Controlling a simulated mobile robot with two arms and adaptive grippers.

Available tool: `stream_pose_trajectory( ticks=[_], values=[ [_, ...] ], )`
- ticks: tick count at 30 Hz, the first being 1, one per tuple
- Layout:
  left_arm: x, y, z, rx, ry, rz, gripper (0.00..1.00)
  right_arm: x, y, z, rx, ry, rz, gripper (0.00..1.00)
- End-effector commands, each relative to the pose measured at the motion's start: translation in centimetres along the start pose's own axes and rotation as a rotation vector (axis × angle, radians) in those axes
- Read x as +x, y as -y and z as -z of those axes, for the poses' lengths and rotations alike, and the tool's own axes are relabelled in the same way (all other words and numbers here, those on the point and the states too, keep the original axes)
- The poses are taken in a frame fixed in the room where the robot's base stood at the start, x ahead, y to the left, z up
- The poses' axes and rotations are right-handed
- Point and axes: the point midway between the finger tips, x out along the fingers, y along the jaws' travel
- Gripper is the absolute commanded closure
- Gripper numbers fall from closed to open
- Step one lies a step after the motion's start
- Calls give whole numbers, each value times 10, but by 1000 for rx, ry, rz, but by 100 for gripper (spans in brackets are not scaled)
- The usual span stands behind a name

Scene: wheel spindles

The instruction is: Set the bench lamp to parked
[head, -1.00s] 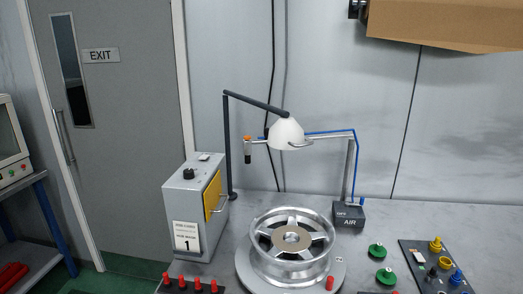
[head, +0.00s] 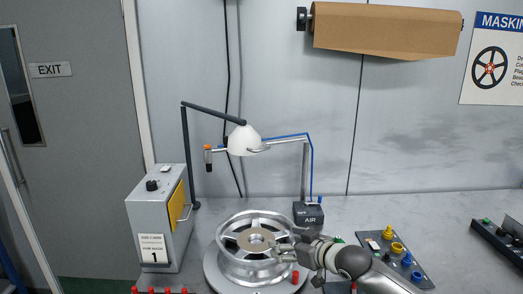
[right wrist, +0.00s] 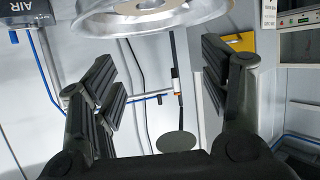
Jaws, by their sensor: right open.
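The bench lamp has a white shade (head: 243,139) hung at the end of a dark arm on a dark upright post, at the back of the bench. A small metal handle sticks out at the shade's right side. My right gripper (head: 284,243) is open and empty, in front of and below the lamp, overlapping the right side of the wheel in the head view. In the right wrist view its two black fingers (right wrist: 160,100) stand wide apart with nothing between them. A grey-green disc shows there beyond the fingers; I cannot tell whether it is the shade. My left gripper is out of view.
A silver wheel (head: 227,263) sits on a round turntable. An AIR block (head: 308,214) with a bent pipe and blue hose stands behind it, the pipe reaching beside the shade. A grey box (head: 153,222) is at left. The bench at back right is clear.

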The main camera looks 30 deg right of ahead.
Motion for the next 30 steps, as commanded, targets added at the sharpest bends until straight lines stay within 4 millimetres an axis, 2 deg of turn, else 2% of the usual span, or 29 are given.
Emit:
stream_pose_trajectory(
  ticks=[1,3,6,9,12,17,30],
  values=[
    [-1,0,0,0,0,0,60,-7,-14,50,-9,-83,2,31],
    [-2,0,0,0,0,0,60,-19,-25,105,0,-184,19,31],
    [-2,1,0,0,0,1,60,-38,-33,167,10,-295,44,31],
    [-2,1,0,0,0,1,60,-53,-36,205,16,-365,62,31],
    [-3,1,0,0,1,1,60,-60,-36,221,19,-395,72,31],
    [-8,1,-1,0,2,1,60,-57,-38,228,25,-402,72,31],
    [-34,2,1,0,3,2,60,-19,-34,245,26,-401,72,31]
  ],
)
